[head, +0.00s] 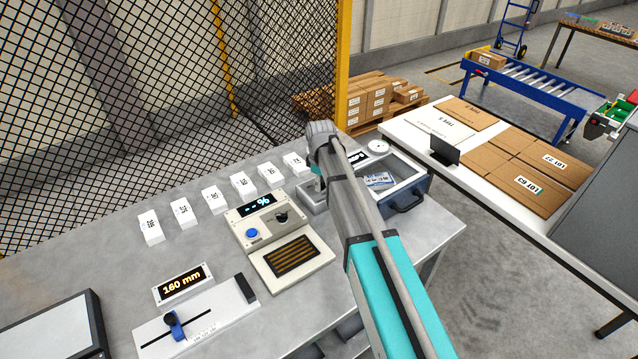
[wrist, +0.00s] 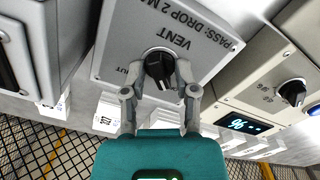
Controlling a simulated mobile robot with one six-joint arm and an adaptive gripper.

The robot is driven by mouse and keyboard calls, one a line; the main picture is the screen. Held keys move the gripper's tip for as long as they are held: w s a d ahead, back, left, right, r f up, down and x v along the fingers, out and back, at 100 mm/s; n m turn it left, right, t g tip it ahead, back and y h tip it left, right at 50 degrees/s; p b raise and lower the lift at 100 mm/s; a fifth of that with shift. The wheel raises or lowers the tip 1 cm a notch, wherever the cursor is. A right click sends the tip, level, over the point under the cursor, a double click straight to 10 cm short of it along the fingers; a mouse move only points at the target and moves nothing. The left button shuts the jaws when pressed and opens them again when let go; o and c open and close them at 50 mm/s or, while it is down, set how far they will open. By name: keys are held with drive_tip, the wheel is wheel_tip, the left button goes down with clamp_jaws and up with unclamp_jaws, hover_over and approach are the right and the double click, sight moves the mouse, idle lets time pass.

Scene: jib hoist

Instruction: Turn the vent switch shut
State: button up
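The vent switch is a black knob (wrist: 159,70) on a light grey panel (wrist: 115,55) marked "VENT", seen upside down in the wrist view. A label ending in "UT" stands left of the knob, partly hidden. My gripper (wrist: 160,78) has one finger on each side of the knob, with the tips close to it. I cannot tell whether both tips touch it. Which way the knob points is not clear. In the head view, my arm hides the knob and most of my gripper; part of the grey vent box (head: 308,196) shows beside the arm.
Left of my arm is a beige unit (head: 262,226) with a "-- %" display, a knob and a blue button. White labelled blocks (head: 213,199) stand in a row behind it. An open drawer box (head: 408,196) is right of my arm. Wire mesh (head: 130,100) bounds the back.

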drive_tip(key=shift+s, duration=0.1)
clamp_jaws()
drive_tip(key=shift+a, duration=0.15)
drive_tip(key=shift+m, duration=0.5)
drive_tip(key=m, duration=0.2)
drive_tip(key=shift+m, duration=0.4)
drive_tip(key=m, duration=0.4)
drive_tip(key=shift+s, duration=0.1)
drive_tip(key=m, duration=1)
drive_tip(key=shift+d, duration=0.2)
